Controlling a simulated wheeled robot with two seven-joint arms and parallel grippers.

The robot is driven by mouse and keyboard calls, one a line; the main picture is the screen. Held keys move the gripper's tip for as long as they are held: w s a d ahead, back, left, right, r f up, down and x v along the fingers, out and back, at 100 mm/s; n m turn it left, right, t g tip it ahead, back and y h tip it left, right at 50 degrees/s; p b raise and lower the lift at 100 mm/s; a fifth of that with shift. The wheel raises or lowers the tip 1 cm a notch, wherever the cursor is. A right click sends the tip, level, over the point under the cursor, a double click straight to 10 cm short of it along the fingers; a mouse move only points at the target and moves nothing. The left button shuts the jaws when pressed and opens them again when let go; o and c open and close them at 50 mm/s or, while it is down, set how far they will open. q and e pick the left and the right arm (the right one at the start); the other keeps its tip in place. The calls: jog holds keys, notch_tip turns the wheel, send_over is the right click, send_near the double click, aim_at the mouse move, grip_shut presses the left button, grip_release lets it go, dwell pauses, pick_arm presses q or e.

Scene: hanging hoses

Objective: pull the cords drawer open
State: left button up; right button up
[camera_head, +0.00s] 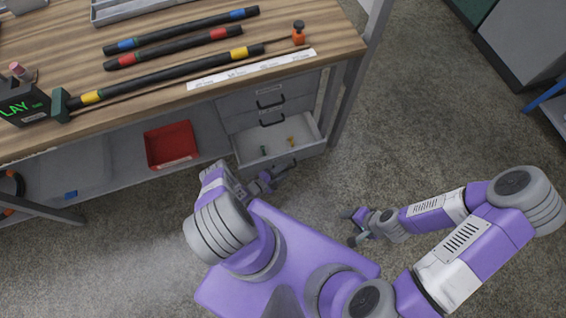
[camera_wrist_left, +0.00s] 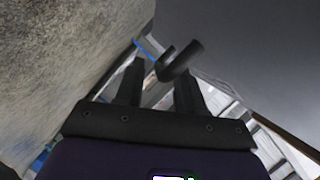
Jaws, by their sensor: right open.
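A grey drawer unit (camera_head: 232,108) hangs under the right end of the workbench. Its two upper drawers are shut, with dark handles (camera_head: 270,104); their labels are too small to read, so I cannot tell which is the cords drawer. A lower drawer (camera_head: 243,151) stands open, with small green and yellow items inside. My left gripper (camera_head: 268,184) is just in front of this open drawer, low down. In the left wrist view its fingers (camera_wrist_left: 160,85) are apart, with a dark curved handle (camera_wrist_left: 181,62) near and between the tips. My right gripper (camera_head: 351,228) is open and empty, off to the right.
The wooden benchtop (camera_head: 190,60) holds several black hoses with coloured bands, a white label strip (camera_head: 252,70) and an orange-based object (camera_head: 298,36). A red bin (camera_head: 150,150) sits on the lower shelf. The bench leg (camera_head: 348,95) stands right of the drawers.

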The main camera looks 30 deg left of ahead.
pick_arm(q)
jog(key=p+v, duration=0.1)
jog(key=v, duration=0.6)
jog(key=d+f+m+g+h+p, duration=0.1)
jog(key=d+m+g+h, duration=0.2)
jog(key=d+m+g, duration=0.25)
jog(key=m+g+y+p, duration=0.2)
jog(key=m+g+y, duration=0.65)
jog(key=m, duration=1.45)
send_near(289, 168)
jog(key=s+d+t+y, duration=0.1)
jog(key=y, duration=0.1)
jog(key=f+b, duration=0.1)
jog(key=f, duration=0.1)
jog(key=f+b, duration=0.1)
jog(key=f, duration=0.2)
jog(key=f+b, duration=0.1)
jog(key=f, duration=0.1)
jog(key=shift+w+a+f, duration=0.25)
jog(key=shift+w+f, duration=0.15)
